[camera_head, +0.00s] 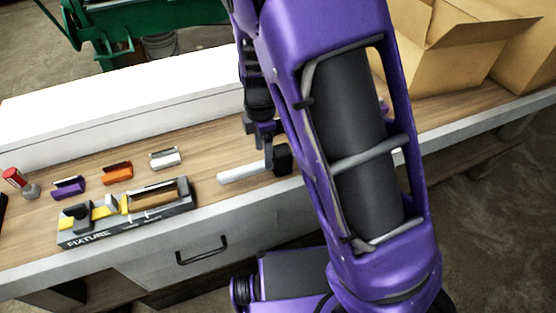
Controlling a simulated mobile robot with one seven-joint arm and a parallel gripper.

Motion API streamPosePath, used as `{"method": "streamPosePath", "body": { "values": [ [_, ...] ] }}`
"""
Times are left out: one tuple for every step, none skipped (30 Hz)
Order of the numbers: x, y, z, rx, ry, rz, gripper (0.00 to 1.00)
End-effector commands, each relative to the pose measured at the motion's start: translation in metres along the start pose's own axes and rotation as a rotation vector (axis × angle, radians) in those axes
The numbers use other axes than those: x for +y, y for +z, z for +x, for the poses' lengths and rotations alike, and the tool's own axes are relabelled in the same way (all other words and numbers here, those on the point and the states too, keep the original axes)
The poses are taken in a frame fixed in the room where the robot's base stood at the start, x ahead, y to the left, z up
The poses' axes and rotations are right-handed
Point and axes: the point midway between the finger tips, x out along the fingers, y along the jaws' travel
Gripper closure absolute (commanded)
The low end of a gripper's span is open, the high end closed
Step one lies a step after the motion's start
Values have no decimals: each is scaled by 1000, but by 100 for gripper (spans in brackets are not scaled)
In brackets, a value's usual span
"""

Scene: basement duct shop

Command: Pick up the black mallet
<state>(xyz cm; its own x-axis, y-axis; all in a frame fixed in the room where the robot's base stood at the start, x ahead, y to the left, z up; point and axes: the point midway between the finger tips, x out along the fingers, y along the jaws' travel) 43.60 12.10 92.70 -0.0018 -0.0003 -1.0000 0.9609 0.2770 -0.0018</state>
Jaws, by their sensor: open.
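The black mallet lies on the wooden bench top. Its pale grey handle (238,173) points left, and its black head (283,160) is at the right end, partly hidden by my purple arm. My gripper (268,150) points down at the mallet, where the handle meets the head. It is open, with one dark finger showing in front of the handle. The other finger is hard to make out, and I cannot tell whether the fingers touch the mallet.
A red-topped item (15,178) stands far left. A long white box (120,105) lines the back; cardboard boxes (450,60) stand right.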

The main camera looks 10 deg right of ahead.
Motion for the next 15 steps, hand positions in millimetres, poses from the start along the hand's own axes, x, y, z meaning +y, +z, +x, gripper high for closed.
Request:
{"method": "streamPosePath", "body": {
  "values": [
    [0,0,4,-1,0,1,32],
    [0,0,6,-1,0,1,32],
    [0,0,7,-1,0,1,32],
    [0,0,9,-1,0,0,32],
    [0,0,11,-1,-1,0,32],
    [0,0,15,-1,-2,0,32],
    [0,0,19,-1,-2,2,32],
    [0,0,23,-3,-2,0,32],
    [1,0,29,-2,-2,1,32],
    [1,0,34,-3,-3,0,32],
    [1,0,38,-2,-3,1,32],
    [1,0,44,-2,-2,1,32],
    [1,0,48,-2,-2,1,32],
    [1,0,52,-1,-1,1,32],
    [2,0,55,-1,0,1,32]
  ]
}}
